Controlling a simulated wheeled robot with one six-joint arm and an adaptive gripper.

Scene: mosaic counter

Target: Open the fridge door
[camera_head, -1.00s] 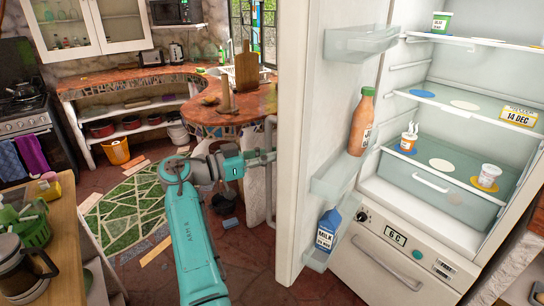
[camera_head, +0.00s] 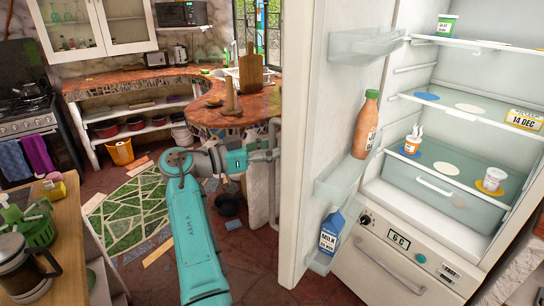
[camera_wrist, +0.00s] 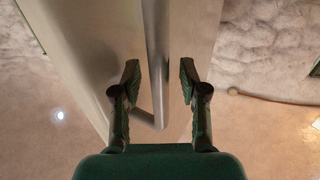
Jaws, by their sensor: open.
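The white fridge door (camera_head: 308,130) stands wide open in the head view, its edge towards me and its inner shelves facing right. The fridge inside (camera_head: 440,115) is in plain sight. The door's handle shows in the wrist view as a long metal bar (camera_wrist: 157,50) on the door's outer face. My gripper (camera_wrist: 160,80) is open, with one finger on either side of the bar and a gap to each. In the head view my gripper (camera_head: 264,156) is at the left of the door, its fingertips partly hidden and small.
The door racks hold an orange-brown bottle (camera_head: 365,125) and a blue milk carton (camera_head: 331,232). A rounded mosaic counter (camera_head: 215,117) stands behind my arm. A wooden table (camera_head: 60,230) is at the lower left. Floor with a green rug (camera_head: 125,212) lies between.

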